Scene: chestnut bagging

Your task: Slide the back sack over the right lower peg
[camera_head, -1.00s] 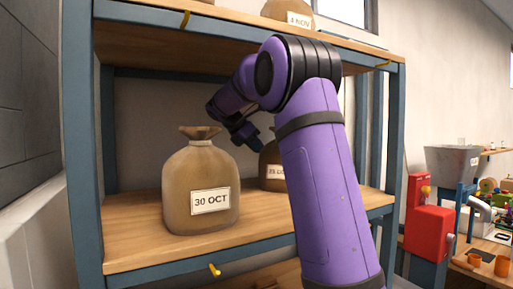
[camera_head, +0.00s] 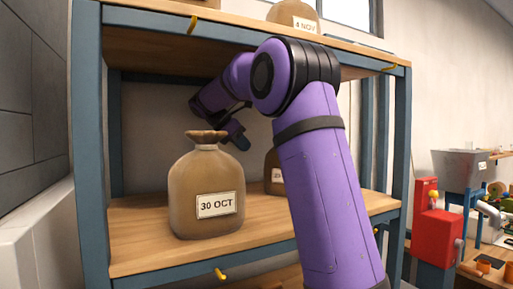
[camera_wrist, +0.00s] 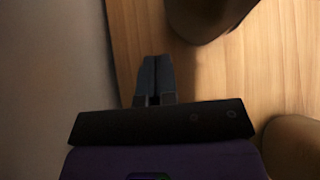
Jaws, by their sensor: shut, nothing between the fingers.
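The back sack (camera_head: 270,170) is brown with a pale label and stands at the rear of the middle shelf. My purple arm hides much of it. The front sack (camera_head: 203,187), labelled "30 OCT", stands upright nearer the shelf's front. In the wrist view my gripper (camera_wrist: 156,66) is shut and empty, over the edge of the boards. Two dark sack shapes show there, at the top and lower right; I cannot tell which is which.
The blue-framed shelf (camera_head: 140,253) has yellow pegs at upper left (camera_head: 192,24), upper right (camera_head: 389,67) and lower left (camera_head: 221,274). An upper board (camera_head: 260,38) carries another sack (camera_head: 293,14) above my arm. A red machine (camera_head: 437,235) stands at right.

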